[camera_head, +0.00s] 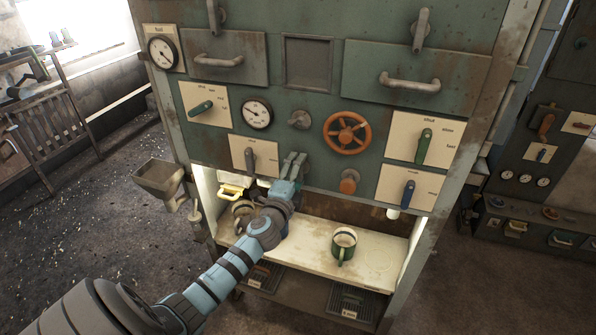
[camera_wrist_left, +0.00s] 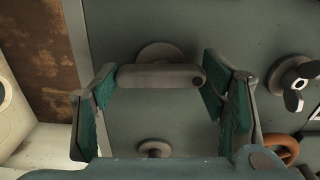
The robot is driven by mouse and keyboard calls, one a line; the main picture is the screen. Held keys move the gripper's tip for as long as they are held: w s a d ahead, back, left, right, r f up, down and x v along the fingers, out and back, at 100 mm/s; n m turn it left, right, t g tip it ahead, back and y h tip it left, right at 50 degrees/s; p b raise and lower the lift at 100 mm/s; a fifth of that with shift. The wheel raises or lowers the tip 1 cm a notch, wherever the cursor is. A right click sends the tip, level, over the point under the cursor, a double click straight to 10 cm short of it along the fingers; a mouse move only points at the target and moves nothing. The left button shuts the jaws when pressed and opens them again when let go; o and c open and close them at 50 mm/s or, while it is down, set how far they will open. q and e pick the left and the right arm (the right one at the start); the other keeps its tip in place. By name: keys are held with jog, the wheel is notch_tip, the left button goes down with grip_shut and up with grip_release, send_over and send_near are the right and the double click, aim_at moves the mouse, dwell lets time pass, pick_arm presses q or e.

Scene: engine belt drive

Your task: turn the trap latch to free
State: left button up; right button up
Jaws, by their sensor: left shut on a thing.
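My left gripper (camera_head: 293,162) reaches up to the lower part of the green machine panel. In the left wrist view its two green-padded fingers (camera_wrist_left: 160,88) stand at either end of a grey bar-shaped latch handle (camera_wrist_left: 158,76) and are shut on it. The handle sits on a round grey base against the panel, and its bar lies level across that view. In the head view the gripper hides the handle. I take it to be the trap latch; no label for it is readable. My right gripper is not in view.
A grey knob (camera_head: 299,119) is above the gripper, with an orange handwheel (camera_head: 347,132) to its right. An orange knob (camera_head: 349,180) is close on the right. A lever plate (camera_head: 237,148) is at left. A green mug (camera_head: 343,244) stands on the shelf (camera_head: 307,238) below.

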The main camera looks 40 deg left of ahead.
pick_arm(q)
jog(key=shift+m, duration=0.5)
jog(key=o, duration=1.2)
jog(key=shift+c, duration=0.2)
jog(key=v, duration=1.2)
